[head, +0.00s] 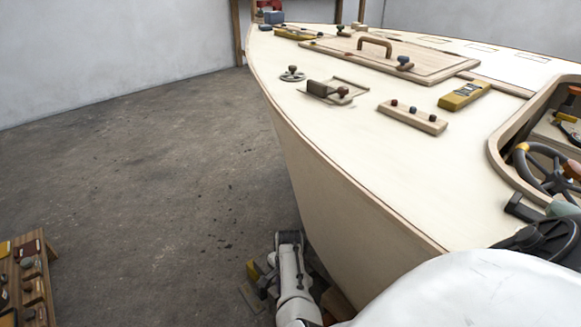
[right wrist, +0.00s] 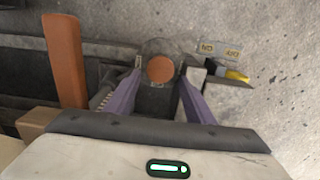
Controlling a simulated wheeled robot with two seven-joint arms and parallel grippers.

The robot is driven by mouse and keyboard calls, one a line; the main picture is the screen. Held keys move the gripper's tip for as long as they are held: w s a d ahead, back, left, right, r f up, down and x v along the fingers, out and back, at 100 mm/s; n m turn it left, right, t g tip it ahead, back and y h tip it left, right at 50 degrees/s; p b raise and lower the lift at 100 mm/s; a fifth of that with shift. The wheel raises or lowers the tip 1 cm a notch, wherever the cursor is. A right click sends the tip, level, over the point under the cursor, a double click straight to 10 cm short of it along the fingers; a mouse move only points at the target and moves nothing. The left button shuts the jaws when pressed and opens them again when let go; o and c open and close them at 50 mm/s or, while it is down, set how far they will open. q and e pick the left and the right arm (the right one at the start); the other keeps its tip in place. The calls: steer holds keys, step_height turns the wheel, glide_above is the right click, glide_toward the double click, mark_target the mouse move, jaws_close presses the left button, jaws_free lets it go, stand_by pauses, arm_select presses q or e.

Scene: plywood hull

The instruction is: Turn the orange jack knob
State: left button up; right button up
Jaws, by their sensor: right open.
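The orange knob (right wrist: 160,69) is a round disc seen face-on in the right wrist view. It shows between the fingertips of my right gripper (right wrist: 160,80), whose two purple fingers are spread open. A small gap shows at each side of the knob, and I cannot tell how far it lies beyond the tips. A long orange bar (right wrist: 65,60) stands to its left. In the head view an arm of mine reaches down low beside the hull, and the knob is hidden there. My left gripper is not in view.
Dark jack parts surround the knob, with yellow tags (right wrist: 207,48) and a yellow-tipped piece (right wrist: 237,76) on the right. The pale boat hull (head: 330,180) rises right beside the arm. A wooden rack (head: 30,280) stands at lower left. The concrete floor (head: 150,170) between is clear.

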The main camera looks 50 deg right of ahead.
step_height(320, 180, down, 5)
steer(key=shift+r+b, duration=0.15)
steer(key=shift+b, duration=0.85)
steer(key=shift+f, duration=0.45)
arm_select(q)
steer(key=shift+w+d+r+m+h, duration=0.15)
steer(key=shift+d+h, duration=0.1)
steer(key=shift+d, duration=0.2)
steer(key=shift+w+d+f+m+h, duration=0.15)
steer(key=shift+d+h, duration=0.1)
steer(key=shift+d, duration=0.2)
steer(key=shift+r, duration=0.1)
arm_select(e)
steer(key=c, duration=0.8)
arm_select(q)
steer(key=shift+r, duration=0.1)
arm_select(e)
steer(key=shift+r, duration=0.1)
